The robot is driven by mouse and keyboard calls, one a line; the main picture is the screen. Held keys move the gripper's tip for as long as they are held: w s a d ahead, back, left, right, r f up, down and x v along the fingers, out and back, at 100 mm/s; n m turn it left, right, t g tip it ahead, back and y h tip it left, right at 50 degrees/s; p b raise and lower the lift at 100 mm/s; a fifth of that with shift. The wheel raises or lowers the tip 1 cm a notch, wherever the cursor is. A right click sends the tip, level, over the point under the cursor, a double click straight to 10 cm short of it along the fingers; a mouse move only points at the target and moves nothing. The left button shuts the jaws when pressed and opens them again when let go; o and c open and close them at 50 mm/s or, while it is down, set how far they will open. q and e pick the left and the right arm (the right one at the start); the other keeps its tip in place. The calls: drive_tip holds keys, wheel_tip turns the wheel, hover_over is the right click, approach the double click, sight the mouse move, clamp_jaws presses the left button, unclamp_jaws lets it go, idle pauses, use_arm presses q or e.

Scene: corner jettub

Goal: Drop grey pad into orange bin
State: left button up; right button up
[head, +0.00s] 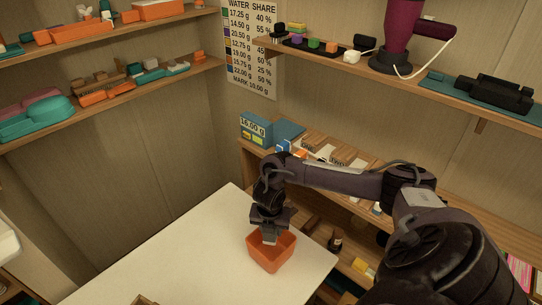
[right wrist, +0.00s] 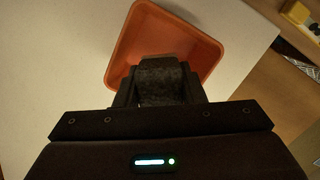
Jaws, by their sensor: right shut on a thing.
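The orange bin (head: 270,256) stands on the white table near its right corner. It also shows in the right wrist view (right wrist: 196,42) beyond my fingers. My right gripper (head: 270,234) points down over the bin's opening, and in the right wrist view (right wrist: 160,82) it is shut on a dark grey pad (right wrist: 160,78). The pad sits between the fingers at the bin's near side. A small light grey piece of it (head: 269,239) shows below the gripper in the head view. I cannot tell how deep it is relative to the rim. My left gripper is not in view.
The white table (head: 170,262) is mostly clear left of the bin. A wooden shelf (head: 330,165) with boxes and small items runs behind and right of the table. Wall shelves (head: 130,80) hold orange and teal items. A small wooden object (head: 143,300) lies at the bottom edge.

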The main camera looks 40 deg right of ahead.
drive_tip(key=b, duration=0.4)
hover_over(271, 251)
drive_tip(key=shift+s+a+f, duration=0.1)
drive_tip(key=shift+f, duration=1.2)
drive_tip(key=shift+s+f, duration=0.1)
drive_tip(key=shift+f, duration=1.2)
drive_tip(key=shift+f+b, duration=1.85)
drive_tip(key=shift+f, duration=0.65)
drive_tip(key=o, duration=1)
drive_tip(key=shift+o, duration=0.2)
drive_tip(key=shift+s+a+r, duration=0.1)
drive_tip(key=shift+a+r, duration=0.05)
drive_tip(key=shift+r, duration=1.15)
drive_tip(key=shift+s+a+r, duration=0.15)
drive_tip(key=shift+a+r, duration=0.05)
drive_tip(key=shift+r, duration=1.1)
drive_tip(key=shift+s+a+r, duration=0.1)
drive_tip(key=shift+a+r, duration=0.05)
drive_tip(key=shift+r, duration=1.15)
